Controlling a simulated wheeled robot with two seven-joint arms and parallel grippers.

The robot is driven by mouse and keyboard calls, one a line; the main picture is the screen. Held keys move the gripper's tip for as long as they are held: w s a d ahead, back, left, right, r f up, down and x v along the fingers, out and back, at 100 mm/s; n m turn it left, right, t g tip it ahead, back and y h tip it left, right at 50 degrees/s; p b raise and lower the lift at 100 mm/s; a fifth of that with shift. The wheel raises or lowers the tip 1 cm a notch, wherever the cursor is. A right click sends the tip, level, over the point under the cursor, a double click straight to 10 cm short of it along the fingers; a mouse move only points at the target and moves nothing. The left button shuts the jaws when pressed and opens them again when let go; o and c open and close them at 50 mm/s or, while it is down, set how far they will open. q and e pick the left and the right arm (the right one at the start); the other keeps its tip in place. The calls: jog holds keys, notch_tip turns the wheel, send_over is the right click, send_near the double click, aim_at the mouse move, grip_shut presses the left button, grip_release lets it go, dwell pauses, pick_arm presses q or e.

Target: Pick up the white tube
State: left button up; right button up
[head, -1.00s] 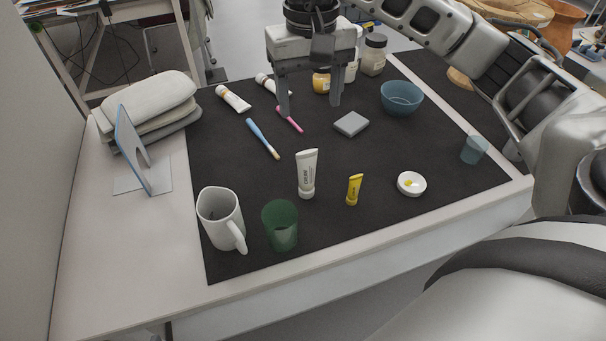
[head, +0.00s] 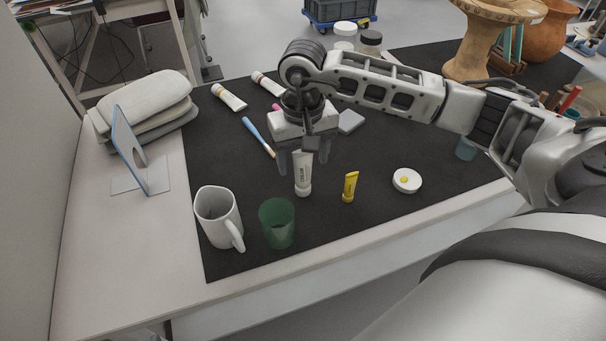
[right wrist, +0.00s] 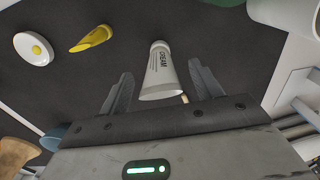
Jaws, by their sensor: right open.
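The white tube (head: 303,180), marked CREAM, stands upright on its cap on the black mat (head: 365,215). In the right wrist view the white tube (right wrist: 158,75) lies between the finger lines. My right gripper (head: 303,167) is open, with its fingers pointing down at the tube's upper end, one to each side. In the right wrist view my right gripper (right wrist: 160,75) has a gap on both sides of the tube and holds nothing. My left gripper is not in view.
A small yellow tube (head: 350,187) and a white round dish (head: 407,181) stand to the right. A green cup (head: 277,224) and a white mug (head: 218,216) stand in front left. A blue toothbrush (head: 258,137) and two whitish tubes (head: 229,97) (head: 268,85) lie behind.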

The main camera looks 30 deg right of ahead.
jog(key=shift+f, duration=0.15)
jog(key=c, duration=1.1)
jog(key=shift+o, duration=0.2)
jog(key=shift+r, duration=0.55)
notch_tip(320, 180, up, 2)
jog(key=shift+s+r, duration=0.1)
jog(key=shift+r, duration=0.15)
jog(key=s+a+r+b, duration=0.1)
jog(key=s+a+r, duration=0.3)
jog(key=s+r, duration=0.5)
jog(key=s, duration=0.4)
jog(key=shift+s+r, duration=0.15)
jog(key=shift+r, duration=0.05)
